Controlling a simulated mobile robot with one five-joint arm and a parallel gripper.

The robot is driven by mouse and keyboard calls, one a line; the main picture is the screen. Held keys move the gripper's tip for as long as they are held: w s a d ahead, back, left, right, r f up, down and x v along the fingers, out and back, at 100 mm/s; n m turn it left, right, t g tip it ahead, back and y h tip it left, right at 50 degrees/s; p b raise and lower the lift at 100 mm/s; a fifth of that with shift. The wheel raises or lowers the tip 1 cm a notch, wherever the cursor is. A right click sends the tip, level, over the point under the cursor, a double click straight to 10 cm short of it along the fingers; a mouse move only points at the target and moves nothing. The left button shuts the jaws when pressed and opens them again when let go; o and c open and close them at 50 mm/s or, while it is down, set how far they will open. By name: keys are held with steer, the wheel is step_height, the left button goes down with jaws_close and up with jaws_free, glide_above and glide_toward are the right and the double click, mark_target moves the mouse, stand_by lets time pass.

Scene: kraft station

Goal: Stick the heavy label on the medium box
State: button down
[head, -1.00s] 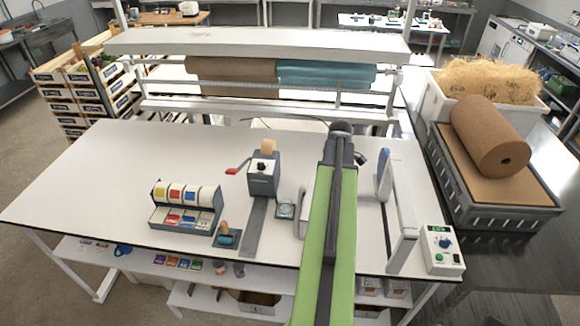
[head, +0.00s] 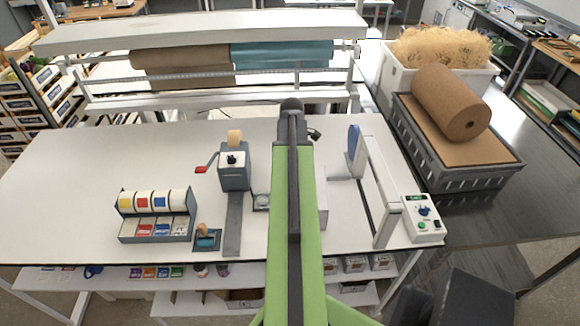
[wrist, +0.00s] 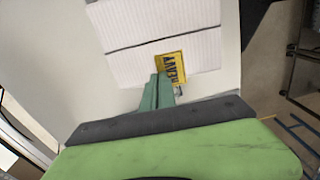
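My gripper (wrist: 161,88) shows in the wrist view with its two teal fingers close together. A yellow label (wrist: 170,68) with dark "HEAVY" lettering is at the fingertips, and the fingers appear shut on it. In the head view my arm hides the gripper and most of the white box (head: 322,195), which stands on the table. I cannot tell its size.
A label dispenser (head: 157,215) with several rolls and a tape dispenser (head: 234,165) stand left of my arm. A white frame (head: 375,185) and a control box (head: 423,218) are on the right. The table's left part is clear. A brown roll (head: 450,103) lies on the grey crate.

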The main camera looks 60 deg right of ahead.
steer(key=shift+w+f+b, duration=0.1)
steer(key=shift+f+b, duration=2)
steer(key=shift+f, duration=0.4)
steer(key=shift+f+b, duration=0.4)
steer(key=c, duration=1.6)
jaws_free()
steer(key=shift+r+p, duration=2.35)
